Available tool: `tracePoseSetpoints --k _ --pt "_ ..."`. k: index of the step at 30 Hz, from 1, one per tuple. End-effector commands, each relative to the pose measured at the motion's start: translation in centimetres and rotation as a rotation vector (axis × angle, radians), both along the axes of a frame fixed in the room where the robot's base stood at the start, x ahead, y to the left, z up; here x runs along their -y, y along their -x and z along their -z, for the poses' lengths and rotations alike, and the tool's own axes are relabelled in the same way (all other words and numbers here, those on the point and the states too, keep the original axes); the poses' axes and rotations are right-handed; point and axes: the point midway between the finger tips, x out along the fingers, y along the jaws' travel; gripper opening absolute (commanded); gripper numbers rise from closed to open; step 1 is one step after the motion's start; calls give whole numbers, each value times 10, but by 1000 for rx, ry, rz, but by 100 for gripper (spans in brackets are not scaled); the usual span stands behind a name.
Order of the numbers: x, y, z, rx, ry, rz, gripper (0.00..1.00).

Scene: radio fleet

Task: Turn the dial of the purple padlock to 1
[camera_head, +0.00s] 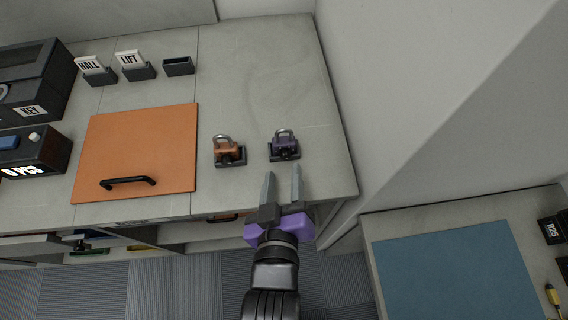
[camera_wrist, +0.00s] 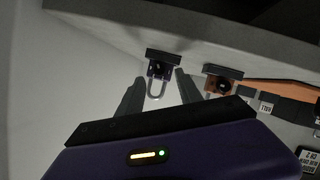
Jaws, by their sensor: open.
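The purple padlock (camera_head: 284,142) stands in a dark holder near the right end of the grey counter, its metal shackle upward. It also shows in the wrist view (camera_wrist: 158,71), between my fingertips, with a round dark dial on its face. The dial's digits are too small to read. My gripper (camera_head: 282,174) is open and empty, just in front of the padlock at the counter's front edge, and appears apart from it. An orange padlock (camera_head: 227,150) stands in a similar holder just to the left; it also shows in the wrist view (camera_wrist: 217,84).
An orange panel (camera_head: 140,145) with a black handle lies left of the padlocks. Small holders with HALL (camera_head: 96,72) and LIFT (camera_head: 136,66) cards stand at the back. A wall rises right of the counter. A blue mat (camera_head: 455,268) lies on a lower surface at right.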

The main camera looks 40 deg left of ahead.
Motion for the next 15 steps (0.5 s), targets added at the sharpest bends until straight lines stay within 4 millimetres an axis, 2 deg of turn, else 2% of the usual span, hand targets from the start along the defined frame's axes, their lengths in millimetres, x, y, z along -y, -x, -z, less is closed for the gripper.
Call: tracePoseSetpoints --k 6,15 --pt "18 22 -9 -1 0 -1 42" --pt "23 28 -13 2 1 0 42"
